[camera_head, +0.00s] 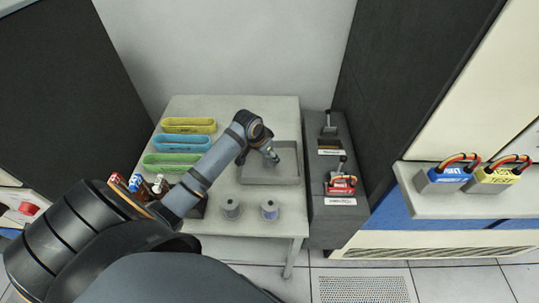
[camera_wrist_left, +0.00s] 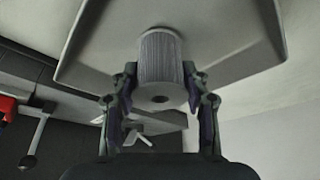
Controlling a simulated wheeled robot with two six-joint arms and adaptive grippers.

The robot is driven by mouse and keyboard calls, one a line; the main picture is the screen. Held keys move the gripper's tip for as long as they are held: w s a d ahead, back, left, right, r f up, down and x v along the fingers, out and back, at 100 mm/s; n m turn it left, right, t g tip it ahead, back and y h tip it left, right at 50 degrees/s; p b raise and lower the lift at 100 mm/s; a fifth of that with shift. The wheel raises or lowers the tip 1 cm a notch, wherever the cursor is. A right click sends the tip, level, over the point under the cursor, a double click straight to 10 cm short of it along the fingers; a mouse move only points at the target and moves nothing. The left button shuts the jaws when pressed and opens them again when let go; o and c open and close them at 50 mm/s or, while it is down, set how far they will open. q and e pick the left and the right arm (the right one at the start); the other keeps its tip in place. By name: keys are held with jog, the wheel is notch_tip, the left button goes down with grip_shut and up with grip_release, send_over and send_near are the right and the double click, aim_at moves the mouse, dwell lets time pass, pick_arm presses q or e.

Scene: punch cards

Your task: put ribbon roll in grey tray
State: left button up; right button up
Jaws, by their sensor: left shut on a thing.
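The grey tray (camera_head: 257,181) is a shallow rectangular tray on the right side of the pale table. It also fills the upper part of the left wrist view (camera_wrist_left: 95,72). My left gripper (camera_head: 272,158) reaches over the tray from the left. In the left wrist view my left gripper (camera_wrist_left: 160,98) is shut on a grey ridged cylinder, the ribbon roll (camera_wrist_left: 161,62), with one finger on each side. The roll is within the tray's outline there; I cannot tell whether it touches the tray floor. In the head view the roll is hardly visible. My right gripper is not in view.
Two spools (camera_head: 231,208) (camera_head: 269,209) stand at the table's front edge. Yellow (camera_head: 189,125), blue (camera_head: 184,143) and green (camera_head: 175,162) oblong holders lie at the left. A dark cabinet (camera_head: 329,221) with levers stands right of the table. Connectors (camera_head: 443,179) sit on a right-hand ledge.

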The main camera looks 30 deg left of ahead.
pick_arm(q)
jog(key=shift+f, duration=0.15)
jog(key=o, duration=1.2)
jog(key=shift+f, duration=0.1)
jog(key=p+v, duration=0.1)
jog(key=v, duration=1.1)
jog(key=shift+a, duration=0.1)
